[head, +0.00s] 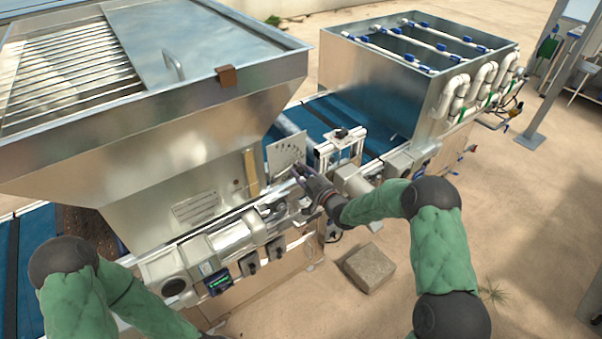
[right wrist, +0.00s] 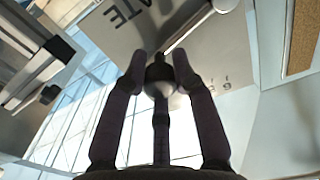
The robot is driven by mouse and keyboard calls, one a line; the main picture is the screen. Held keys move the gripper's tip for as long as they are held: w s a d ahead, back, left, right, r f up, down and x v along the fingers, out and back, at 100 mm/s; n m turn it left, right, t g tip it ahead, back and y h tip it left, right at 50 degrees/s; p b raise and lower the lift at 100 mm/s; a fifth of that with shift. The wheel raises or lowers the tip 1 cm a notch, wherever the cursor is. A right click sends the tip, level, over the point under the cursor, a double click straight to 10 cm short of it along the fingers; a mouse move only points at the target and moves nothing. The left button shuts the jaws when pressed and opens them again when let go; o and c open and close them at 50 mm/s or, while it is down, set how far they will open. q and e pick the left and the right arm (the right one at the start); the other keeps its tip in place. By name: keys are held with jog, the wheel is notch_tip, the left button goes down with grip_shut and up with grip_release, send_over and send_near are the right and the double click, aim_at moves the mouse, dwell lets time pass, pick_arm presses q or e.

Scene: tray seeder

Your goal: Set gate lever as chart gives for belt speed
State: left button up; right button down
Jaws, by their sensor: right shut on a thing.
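The gate lever's dark round knob (right wrist: 160,76) sits between the fingertips of my right gripper (right wrist: 162,65), which is shut on it. A pale metal rod runs on from the knob across the gate plate (right wrist: 205,45), which carries the letters "ATE" and some digits. In the head view the gate plate (head: 286,151) stands upright at the hopper's right end, with dark marks in an arc, and my right gripper (head: 297,173) is at its lower edge. A lined plate (head: 195,207) on the hopper's front is too small to read. My left gripper is out of view.
A large metal hopper (head: 190,120) fills the left. A small lit display (head: 218,283) and dark knobs (head: 249,263) line the machine's front. A blue belt (head: 318,116) runs behind to a metal tank (head: 372,85) with white pipes. A stone block (head: 369,268) lies on the floor.

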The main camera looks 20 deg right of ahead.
jog(key=r+n+b, duration=0.1)
jog(key=n+b, duration=0.1)
jog(key=b, duration=0.1)
jog(key=a+r+n+b, duration=0.1)
jog(key=n+b, duration=0.1)
jog(key=b, duration=0.1)
jog(key=s+a+r+n+b, duration=0.1)
jog(key=n+b, duration=0.1)
jog(key=b, duration=0.2)
jog(key=shift+a+r+n, duration=0.2)
jog(key=shift+a+n, duration=0.05)
jog(key=shift+n, duration=0.15)
jog(key=shift+s+a+r+n+b, duration=0.1)
jog(key=shift+a+r+n+b, duration=0.3)
jog(key=shift+n+b, duration=0.6)
jog(key=shift+r, duration=0.1)
jog(key=c, duration=1)
grip_release()
jog(key=shift+o, duration=0.2)
jog(key=shift+s+d, duration=0.1)
jog(key=shift+s, duration=0.05)
jog(key=v, duration=1.1)
jog(key=shift+s, duration=0.4)
jog(key=shift+d, duration=0.1)
